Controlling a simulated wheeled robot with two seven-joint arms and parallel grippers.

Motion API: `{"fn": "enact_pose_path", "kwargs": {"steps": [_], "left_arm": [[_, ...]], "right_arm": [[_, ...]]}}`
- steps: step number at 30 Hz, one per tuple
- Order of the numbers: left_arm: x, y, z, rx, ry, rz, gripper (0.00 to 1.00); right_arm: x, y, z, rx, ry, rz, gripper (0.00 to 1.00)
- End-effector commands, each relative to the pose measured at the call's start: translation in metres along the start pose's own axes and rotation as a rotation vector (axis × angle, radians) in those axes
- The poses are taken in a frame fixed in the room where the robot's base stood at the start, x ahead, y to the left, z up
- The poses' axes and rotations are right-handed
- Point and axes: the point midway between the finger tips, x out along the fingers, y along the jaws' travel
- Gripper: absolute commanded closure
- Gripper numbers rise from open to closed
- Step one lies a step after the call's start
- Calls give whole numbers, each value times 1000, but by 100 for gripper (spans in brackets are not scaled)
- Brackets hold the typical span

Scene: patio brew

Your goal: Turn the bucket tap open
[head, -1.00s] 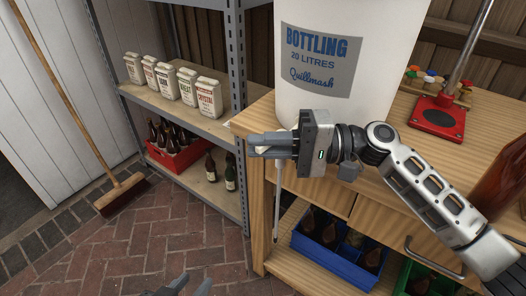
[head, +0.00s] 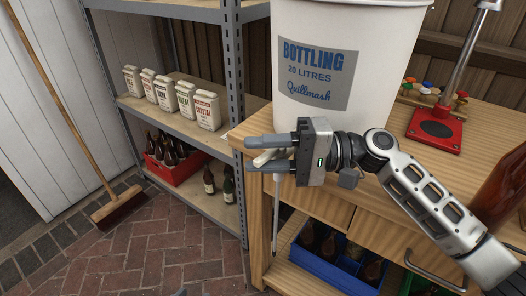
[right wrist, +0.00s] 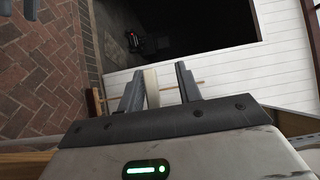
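The white bottling bucket (head: 388,75) stands on the wooden bench, its blue lettering facing me. My right gripper (head: 264,155) is open at its lower left. Its fingers lie one above the other, with a small pale part, seemingly of the tap (head: 264,158), between them. In the right wrist view the right gripper (right wrist: 160,88) has a pale upright piece (right wrist: 152,88) between its fingers, nearer the left one, with a gap on the right. The tap's body is mostly hidden. A thin wand (head: 275,215) hangs below. My left gripper (right wrist: 22,10) shows two parted grey tips at the right wrist view's corner.
The bench top (head: 405,155) holds a red capping tool (head: 436,130). A blue crate (head: 325,262) of bottles sits on the bench's lower level. Metal shelves (head: 205,135) with cartons and a red crate (head: 172,168) stand left.

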Motion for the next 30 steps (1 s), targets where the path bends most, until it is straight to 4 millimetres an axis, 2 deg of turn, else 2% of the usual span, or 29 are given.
{"fn": "enact_pose_path", "kwargs": {"steps": [3,5,7,9,11,12,13,14,22,30], "left_arm": [[-1,0,-2,-1,-2,0,64],[-2,1,-3,-1,-3,1,64],[-3,1,-4,-2,-6,0,64],[-3,1,-5,-3,-7,1,64],[-4,1,-6,-4,-9,1,64],[-4,1,-6,-4,-10,1,64],[-4,1,-5,-4,-12,0,64],[-4,1,-4,-5,-13,0,64],[-4,0,-3,-8,-22,-2,64],[-4,0,-6,-10,-18,-3,64]], "right_arm": [[0,-25,0,-8,0,-1,65],[0,-36,11,-8,-2,-3,64],[0,-52,23,-10,-3,-7,53],[1,-67,34,-12,-4,-9,38],[2,-80,44,-13,-4,-11,29],[2,-87,51,-12,-4,-11,31],[2,-92,56,-10,-4,-11,53],[3,-92,64,-8,-5,-9,65],[5,-112,118,-5,-2,-3,65],[6,-120,140,-2,0,0,65]]}}
